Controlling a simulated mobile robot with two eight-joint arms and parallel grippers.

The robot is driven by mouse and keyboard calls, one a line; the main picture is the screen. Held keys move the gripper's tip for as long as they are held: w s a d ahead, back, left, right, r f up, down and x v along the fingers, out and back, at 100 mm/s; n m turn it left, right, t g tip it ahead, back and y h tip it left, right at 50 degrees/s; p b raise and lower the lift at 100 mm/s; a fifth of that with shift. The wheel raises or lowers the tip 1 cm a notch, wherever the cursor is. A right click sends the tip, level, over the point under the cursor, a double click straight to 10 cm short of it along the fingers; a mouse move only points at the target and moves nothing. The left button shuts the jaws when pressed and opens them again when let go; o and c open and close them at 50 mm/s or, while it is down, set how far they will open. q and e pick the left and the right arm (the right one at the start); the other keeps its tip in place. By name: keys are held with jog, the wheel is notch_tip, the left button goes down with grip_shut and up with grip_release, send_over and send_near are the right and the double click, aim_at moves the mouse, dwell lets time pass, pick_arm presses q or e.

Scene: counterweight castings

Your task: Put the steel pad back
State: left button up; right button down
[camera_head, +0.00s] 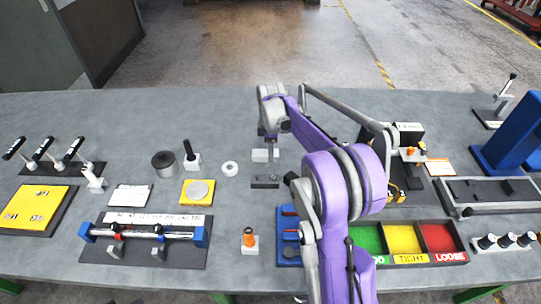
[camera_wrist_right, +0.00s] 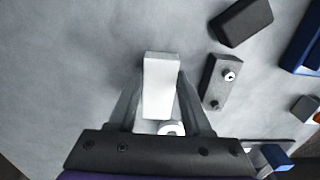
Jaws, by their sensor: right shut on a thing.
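The steel pad, a pale rectangular block (camera_head: 261,156), is on or just above the grey bench, left of the middle of the head view. My right gripper (camera_head: 268,138) comes down over it from above. In the right wrist view the pad (camera_wrist_right: 160,85) stands between the two fingers of the gripper (camera_wrist_right: 158,108), which are shut on it. I cannot tell whether the pad touches the bench. My left gripper is not in view.
A dark block with screws (camera_head: 265,181) lies just nearer than the pad; a white ring (camera_head: 230,168) is to its left. A yellow plate with a round disc (camera_head: 184,198) lies further left. Green, yellow and red trays (camera_head: 404,259) are at the near right. The far bench strip is clear.

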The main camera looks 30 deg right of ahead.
notch_tip(320, 180, down, 2)
jog(key=shift+f, duration=0.1)
jog(key=shift+f, duration=0.15)
jog(key=shift+c, duration=1.7)
grip_release()
jog(key=shift+r, duration=0.4)
notch_tip(320, 180, up, 12)
jog(key=shift+f, duration=0.2)
